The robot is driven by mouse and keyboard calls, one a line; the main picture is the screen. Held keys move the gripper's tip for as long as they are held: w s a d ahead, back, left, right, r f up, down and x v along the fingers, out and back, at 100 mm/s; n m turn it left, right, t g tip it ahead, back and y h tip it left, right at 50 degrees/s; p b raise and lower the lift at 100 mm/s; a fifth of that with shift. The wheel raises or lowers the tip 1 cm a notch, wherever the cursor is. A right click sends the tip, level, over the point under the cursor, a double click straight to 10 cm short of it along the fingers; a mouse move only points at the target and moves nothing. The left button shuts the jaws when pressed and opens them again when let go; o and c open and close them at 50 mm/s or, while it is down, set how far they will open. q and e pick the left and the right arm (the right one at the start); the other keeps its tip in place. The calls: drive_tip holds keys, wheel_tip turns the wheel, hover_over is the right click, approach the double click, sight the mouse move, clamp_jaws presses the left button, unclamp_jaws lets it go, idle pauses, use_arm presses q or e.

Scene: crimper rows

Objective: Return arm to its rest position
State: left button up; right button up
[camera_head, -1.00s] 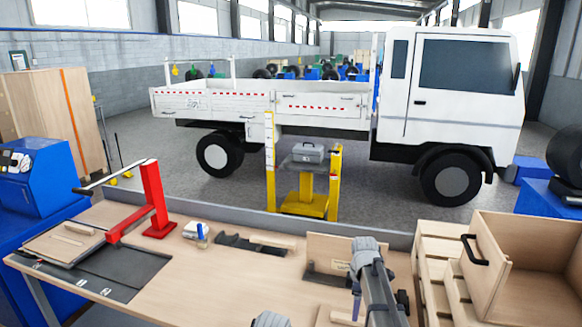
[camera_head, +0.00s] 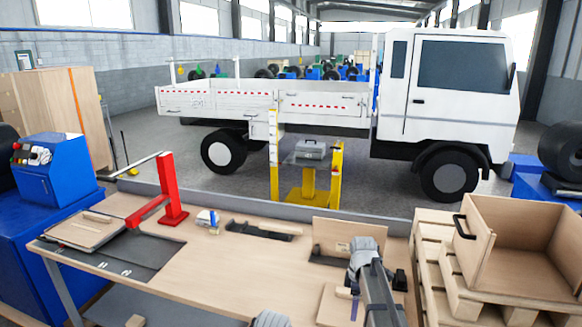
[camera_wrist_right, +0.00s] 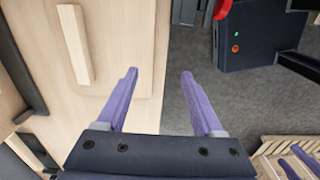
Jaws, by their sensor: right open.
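My right gripper (camera_wrist_right: 158,74) is open in the right wrist view, its two purple fingers apart with nothing between them. The left finger lies in front of a pale wooden board, the right one in front of grey floor. In the head view my right arm rises from the bottom edge and bends near the workbench's (camera_head: 205,260) right end. One purple finger of the right gripper (camera_head: 354,306) shows there, in front of a small wooden board (camera_head: 335,305). My left gripper does not show in the head view.
A red press-like stand (camera_head: 171,190), a flat wooden board (camera_head: 90,228) and small tools are on the bench. An open wooden box (camera_head: 530,270) stands on pallets (camera_head: 432,255) at the right. A truck (camera_head: 445,90) stands behind. The bench's middle is clear.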

drive_tip(key=s+a+f+m+b, duration=0.3)
drive_tip(key=s+a, duration=0.1)
drive_tip(key=s, duration=0.4)
drive_tip(key=s+a+f+m+b, duration=0.3)
drive_tip(key=s+a+m, duration=0.1)
drive_tip(key=s, duration=0.4)
drive_tip(key=s+a+f+m+h+b, duration=0.1)
drive_tip(key=s+a+f+m+b, duration=0.2)
drive_tip(key=s, duration=0.6)
drive_tip(key=a+f, duration=0.1)
drive_tip(key=a, duration=0.1)
drive_tip(key=shift+a+m+b, duration=0.3)
drive_tip(key=shift+a+m, duration=0.05)
drive_tip(key=shift+m, duration=0.05)
